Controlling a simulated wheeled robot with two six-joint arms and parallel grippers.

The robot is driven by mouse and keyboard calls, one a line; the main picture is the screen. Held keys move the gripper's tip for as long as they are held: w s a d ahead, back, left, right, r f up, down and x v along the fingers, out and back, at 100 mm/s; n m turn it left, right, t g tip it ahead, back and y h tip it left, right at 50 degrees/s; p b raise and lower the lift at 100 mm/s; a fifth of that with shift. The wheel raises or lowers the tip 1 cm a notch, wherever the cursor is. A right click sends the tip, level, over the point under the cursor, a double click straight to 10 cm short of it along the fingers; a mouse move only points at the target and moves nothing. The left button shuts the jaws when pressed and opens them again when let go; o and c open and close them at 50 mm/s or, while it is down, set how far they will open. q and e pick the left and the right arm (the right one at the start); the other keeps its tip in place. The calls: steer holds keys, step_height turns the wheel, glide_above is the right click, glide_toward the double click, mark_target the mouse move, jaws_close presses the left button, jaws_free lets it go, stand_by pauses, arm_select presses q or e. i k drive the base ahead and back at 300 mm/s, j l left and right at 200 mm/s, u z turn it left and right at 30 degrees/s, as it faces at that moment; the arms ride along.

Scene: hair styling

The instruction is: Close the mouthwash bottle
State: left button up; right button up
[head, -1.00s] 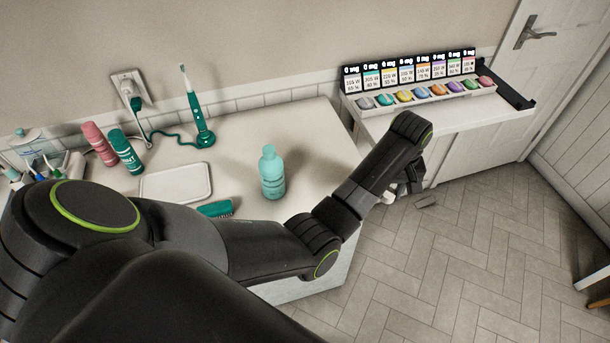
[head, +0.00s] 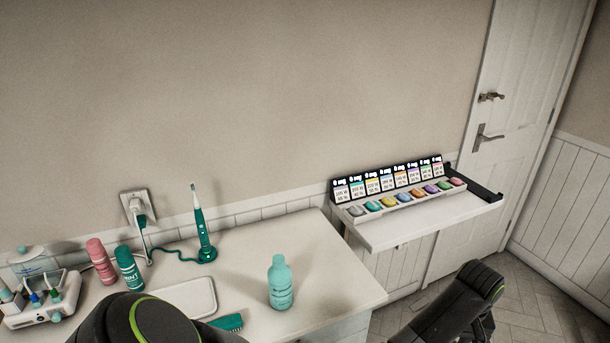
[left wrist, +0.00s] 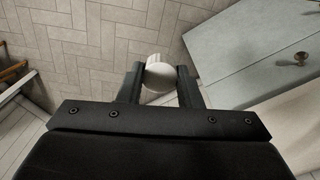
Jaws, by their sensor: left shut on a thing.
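The mouthwash bottle (head: 281,287) is mint green and stands upright on the counter near its front right part. Its narrow neck is the same mint colour, and no separate cap shows on it. My left gripper (left wrist: 160,85) is shut on a small white round cap (left wrist: 157,68), whose ribbed side and smooth end show between the two fingers. My right gripper is not in view.
A white tray (head: 187,298) and a teal brush (head: 228,322) lie left of the bottle. A teal toothbrush (head: 203,235) and pink and green cans (head: 128,268) stand behind. A shelf (head: 425,218) with coloured pods is at right. The counter right of the bottle is clear.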

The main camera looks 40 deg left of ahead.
mark_target(280, 277)
steer(key=k+u, duration=0.2)
steer(key=u, duration=0.3)
steer(key=k+u, duration=0.2)
steer(key=u, duration=0.25)
